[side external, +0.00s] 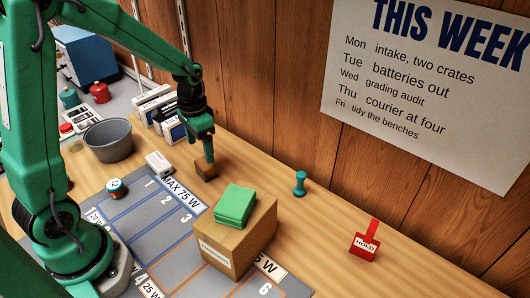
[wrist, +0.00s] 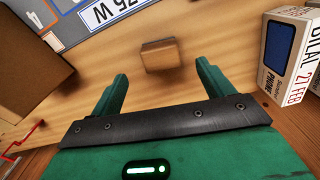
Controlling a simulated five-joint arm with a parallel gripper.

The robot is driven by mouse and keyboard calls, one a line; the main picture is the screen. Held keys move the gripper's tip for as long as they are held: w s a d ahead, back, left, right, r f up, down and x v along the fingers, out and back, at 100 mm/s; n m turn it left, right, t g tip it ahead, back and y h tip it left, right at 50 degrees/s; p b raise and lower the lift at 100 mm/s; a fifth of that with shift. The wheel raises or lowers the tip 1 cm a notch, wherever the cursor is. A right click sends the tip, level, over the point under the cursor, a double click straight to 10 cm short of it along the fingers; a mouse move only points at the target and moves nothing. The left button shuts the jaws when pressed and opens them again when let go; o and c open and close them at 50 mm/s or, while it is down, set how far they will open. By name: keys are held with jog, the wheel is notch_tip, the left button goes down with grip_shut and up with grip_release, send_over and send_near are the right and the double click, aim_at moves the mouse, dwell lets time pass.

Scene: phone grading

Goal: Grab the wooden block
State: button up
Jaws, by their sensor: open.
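The wooden block (side external: 205,171) is a small brown block on the wooden bench, just past the edge of the grey numbered mat. In the side view my gripper (side external: 208,158) is pointed down right at the block and hides part of it. In the wrist view the block (wrist: 160,54) lies ahead of the fingertips, roughly centred between them. My gripper (wrist: 162,76) is open there, with its two green fingers spread and nothing between them. The block appears to rest on the bench.
A cardboard box (side external: 237,247) with green cloths (side external: 235,205) on top stands on the mat (side external: 143,224). Phone boxes (side external: 171,128), a grey bowl (side external: 108,140) and a white box (side external: 159,163) are nearby. A teal peg (side external: 300,183) and red HOLD tag (side external: 366,241) stand right.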

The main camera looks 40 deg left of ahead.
aim_at(203, 164)
jog(key=shift+f, duration=0.1)
jog(key=shift+f, duration=1.25)
jog(key=shift+s+f, duration=0.1)
jog(key=shift+f, duration=2.5)
jog(key=shift+c, duration=0.2)
jog(key=c, duration=1)
